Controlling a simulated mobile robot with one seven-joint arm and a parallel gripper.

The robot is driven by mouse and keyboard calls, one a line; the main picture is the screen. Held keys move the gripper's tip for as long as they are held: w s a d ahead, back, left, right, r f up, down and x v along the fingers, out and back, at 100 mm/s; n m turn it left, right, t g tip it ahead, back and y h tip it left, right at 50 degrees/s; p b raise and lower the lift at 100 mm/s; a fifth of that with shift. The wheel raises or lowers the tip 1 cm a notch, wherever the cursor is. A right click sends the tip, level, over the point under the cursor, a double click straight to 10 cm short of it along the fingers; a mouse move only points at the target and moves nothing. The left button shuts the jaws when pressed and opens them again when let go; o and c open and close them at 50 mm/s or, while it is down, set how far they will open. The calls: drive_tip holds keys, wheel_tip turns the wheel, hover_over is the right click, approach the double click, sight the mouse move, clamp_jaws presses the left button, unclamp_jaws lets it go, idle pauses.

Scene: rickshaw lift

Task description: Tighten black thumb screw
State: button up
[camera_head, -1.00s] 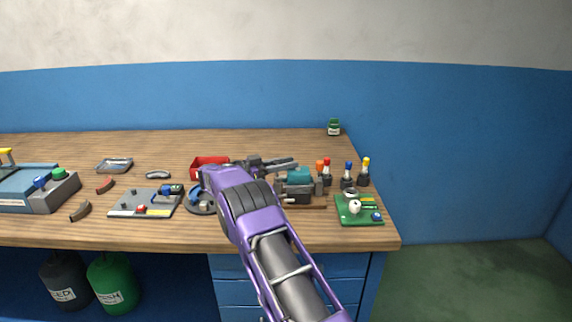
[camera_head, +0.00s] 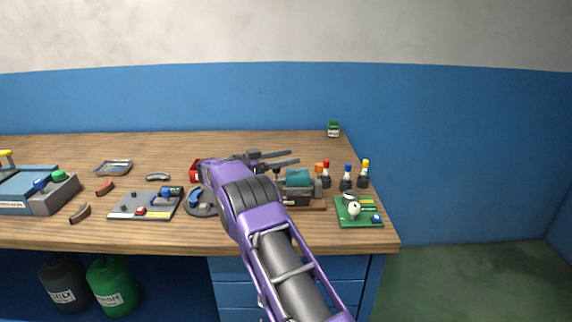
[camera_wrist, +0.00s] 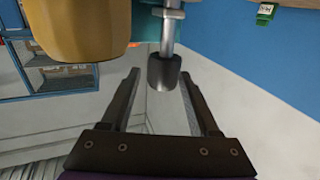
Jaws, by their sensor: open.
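A black cylindrical knob (camera_wrist: 163,72) on a silver shaft, which looks like the thumb screw, shows in the wrist view. It is level with the tips of my gripper (camera_wrist: 160,79), between the two fingers in the picture, with gaps on both sides. I cannot tell its depth relative to the tips. In the head view my open gripper (camera_head: 294,158) reaches right, just behind a teal-topped device (camera_head: 299,178) on the bench. The knob cannot be made out there. A large yellow-brown rounded part (camera_wrist: 75,28) is close to the left finger's upper side in the wrist view.
The back of the wooden bench (camera_head: 230,142) is mostly clear.

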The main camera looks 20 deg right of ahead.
wheel_tip(320, 180, up, 7)
drive_tip(key=shift+r+p, duration=0.2)
drive_tip(key=shift+p, duration=0.25)
